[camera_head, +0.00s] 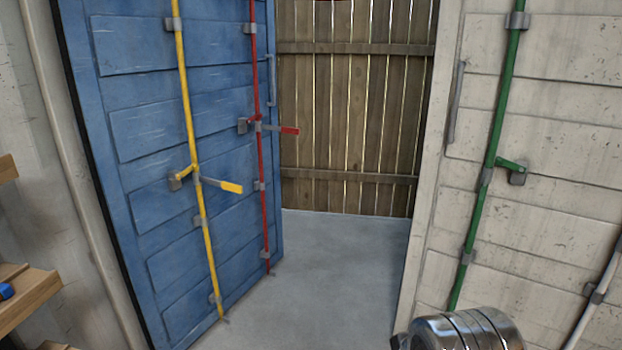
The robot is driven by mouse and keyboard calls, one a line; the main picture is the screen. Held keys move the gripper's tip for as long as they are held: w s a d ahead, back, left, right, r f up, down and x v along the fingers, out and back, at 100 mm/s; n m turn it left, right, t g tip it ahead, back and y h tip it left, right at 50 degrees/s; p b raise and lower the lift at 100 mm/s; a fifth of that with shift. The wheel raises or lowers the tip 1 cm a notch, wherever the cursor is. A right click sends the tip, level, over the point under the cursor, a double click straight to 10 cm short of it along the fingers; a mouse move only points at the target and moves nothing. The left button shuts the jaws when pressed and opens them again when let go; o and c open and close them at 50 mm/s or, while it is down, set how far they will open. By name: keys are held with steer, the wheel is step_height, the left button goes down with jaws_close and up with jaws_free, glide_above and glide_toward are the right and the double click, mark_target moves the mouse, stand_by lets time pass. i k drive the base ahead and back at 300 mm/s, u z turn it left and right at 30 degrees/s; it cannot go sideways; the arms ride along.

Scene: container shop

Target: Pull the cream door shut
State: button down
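The cream door (545,200) fills the right side of the view. It stands open, with a gap between its left edge and the blue door. A green locking bar (492,150) runs down it, with a short green lever (511,164) on a grey bracket. A grey vertical grab handle (456,103) is near its left edge. A white bar shows at the lower right. A shiny metal ribbed cylinder at the bottom right, which looks like part of my arm, covers the door's lower part. My gripper's fingers are not in view.
The blue door (130,110) stands at the left, with a yellow bar (189,120) and a red bar (258,160) whose handles stick out. A wooden fence (345,120) closes the back. The grey floor (335,270) between the doors is clear. Wooden shelves (30,300) are at far left.

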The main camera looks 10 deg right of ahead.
mark_target(547, 236)
steer(key=i, duration=2.25)
steer(key=z, duration=0.2)
steer(key=i, duration=1.6)
steer(key=z, duration=0.15)
